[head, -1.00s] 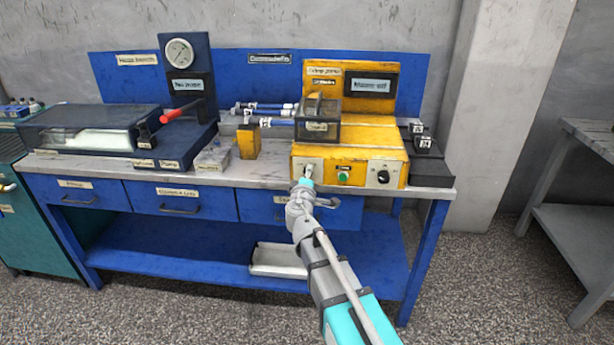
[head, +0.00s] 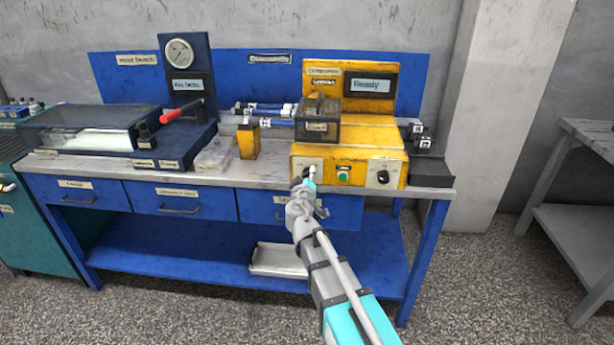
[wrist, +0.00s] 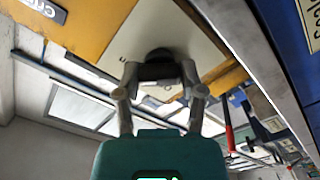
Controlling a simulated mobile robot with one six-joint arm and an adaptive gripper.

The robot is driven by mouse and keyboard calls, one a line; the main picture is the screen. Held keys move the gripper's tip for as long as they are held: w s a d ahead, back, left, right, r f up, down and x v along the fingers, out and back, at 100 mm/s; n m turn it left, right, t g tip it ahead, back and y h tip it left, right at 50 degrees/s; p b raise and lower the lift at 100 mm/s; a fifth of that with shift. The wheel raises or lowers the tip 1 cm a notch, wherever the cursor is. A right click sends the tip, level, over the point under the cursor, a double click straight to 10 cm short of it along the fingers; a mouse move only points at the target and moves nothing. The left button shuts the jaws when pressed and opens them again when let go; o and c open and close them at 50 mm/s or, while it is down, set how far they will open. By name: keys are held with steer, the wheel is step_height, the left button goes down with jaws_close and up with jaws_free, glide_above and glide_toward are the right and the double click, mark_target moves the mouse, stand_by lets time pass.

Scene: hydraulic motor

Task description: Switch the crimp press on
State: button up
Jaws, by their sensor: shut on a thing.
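The yellow crimp press (head: 349,158) stands on the right half of the bench. Its display (head: 371,86) reads "Ready". A pale plate at the left of its front carries a dark switch knob, which shows in the wrist view (wrist: 158,63). My gripper (head: 307,177) is at this plate and hides most of the knob in the head view. In the wrist view my gripper (wrist: 160,82) has one finger on each side of the knob and is shut on it.
A green button (head: 343,175) and a black knob (head: 383,177) sit to the right on the press front. A yellow block (head: 248,143) and a clear box (head: 213,157) stand left of the press. A blue hose tester (head: 92,135) fills the bench's left side.

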steer(key=o, duration=1.1)
steer(key=shift+o, duration=0.2)
steer(key=shift+s, duration=0.1)
steer(key=s, duration=1.1)
steer(key=shift+s+a, duration=0.2)
steer(key=shift+s, duration=0.2)
steer(key=shift+d, duration=0.1)
